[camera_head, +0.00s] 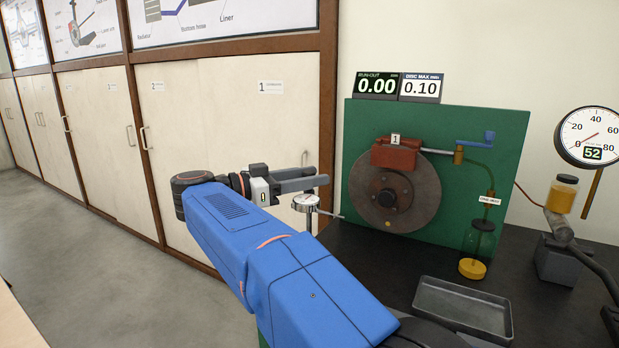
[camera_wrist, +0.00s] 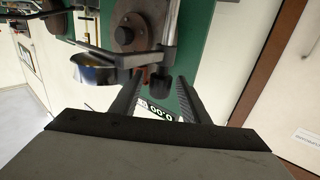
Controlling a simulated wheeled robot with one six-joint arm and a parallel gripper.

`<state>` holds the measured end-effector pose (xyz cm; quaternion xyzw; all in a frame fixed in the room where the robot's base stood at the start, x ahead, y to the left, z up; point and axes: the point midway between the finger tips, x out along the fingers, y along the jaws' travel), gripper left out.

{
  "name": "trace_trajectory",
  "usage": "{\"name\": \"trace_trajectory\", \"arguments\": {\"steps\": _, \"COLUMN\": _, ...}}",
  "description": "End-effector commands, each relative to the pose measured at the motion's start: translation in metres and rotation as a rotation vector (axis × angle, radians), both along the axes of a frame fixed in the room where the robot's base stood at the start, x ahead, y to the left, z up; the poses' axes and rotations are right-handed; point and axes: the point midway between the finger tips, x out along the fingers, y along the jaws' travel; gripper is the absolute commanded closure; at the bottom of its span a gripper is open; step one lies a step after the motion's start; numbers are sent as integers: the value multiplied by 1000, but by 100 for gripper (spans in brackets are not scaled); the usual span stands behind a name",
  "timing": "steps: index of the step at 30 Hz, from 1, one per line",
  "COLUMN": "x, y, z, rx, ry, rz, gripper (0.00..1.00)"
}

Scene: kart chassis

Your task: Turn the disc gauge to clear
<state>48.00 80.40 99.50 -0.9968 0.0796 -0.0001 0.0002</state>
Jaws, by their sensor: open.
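The disc gauge (camera_head: 306,202), a small round dial with a silver rim, stands left of the brake disc (camera_head: 418,200). Its thin stem points right, toward the disc; I cannot tell whether it touches. In the wrist view the gauge is the silver round body (camera_wrist: 93,74) at upper left, beside my fingers. My gripper (camera_head: 318,177) is open, just above the gauge in the head view. In the wrist view a metal post (camera_wrist: 171,35) and a black knob (camera_wrist: 160,87) show between or just beyond my fingers (camera_wrist: 156,82). Much of the gauge's stand is hidden by my arm.
A red caliper (camera_head: 394,155) sits over the disc on a green board (camera_head: 490,137). The run-out display (camera_head: 376,86) reads 0.00; the disc max sign (camera_head: 420,88) reads 0.10. A metal tray (camera_head: 462,309) and a pressure gauge (camera_head: 588,137) stand right. Cabinets (camera_head: 230,120) line the left.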

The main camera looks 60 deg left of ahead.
Motion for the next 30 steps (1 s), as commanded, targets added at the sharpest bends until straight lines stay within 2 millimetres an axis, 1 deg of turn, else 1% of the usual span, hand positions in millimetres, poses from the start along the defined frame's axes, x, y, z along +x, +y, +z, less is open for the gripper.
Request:
{"name": "trace_trajectory", "arguments": {"steps": 5, "x": -14, "y": 3, "z": 0, "rx": 0, "ry": 0, "rz": 2, "gripper": 58}}
{"name": "trace_trajectory", "arguments": {"steps": 8, "x": -31, "y": 5, "z": 0, "rx": 0, "ry": 0, "rz": 2, "gripper": 58}}
{"name": "trace_trajectory", "arguments": {"steps": 18, "x": -99, "y": 17, "z": -1, "rx": 1, "ry": -1, "rz": 3, "gripper": 58}}
{"name": "trace_trajectory", "arguments": {"steps": 24, "x": -136, "y": 23, "z": -1, "rx": 1, "ry": 0, "rz": 2, "gripper": 58}}
{"name": "trace_trajectory", "arguments": {"steps": 27, "x": -151, "y": 25, "z": -2, "rx": 0, "ry": 0, "rz": 1, "gripper": 58}}
{"name": "trace_trajectory", "arguments": {"steps": 30, "x": -161, "y": 27, "z": -1, "rx": 1, "ry": 0, "rz": 2, "gripper": 58}}
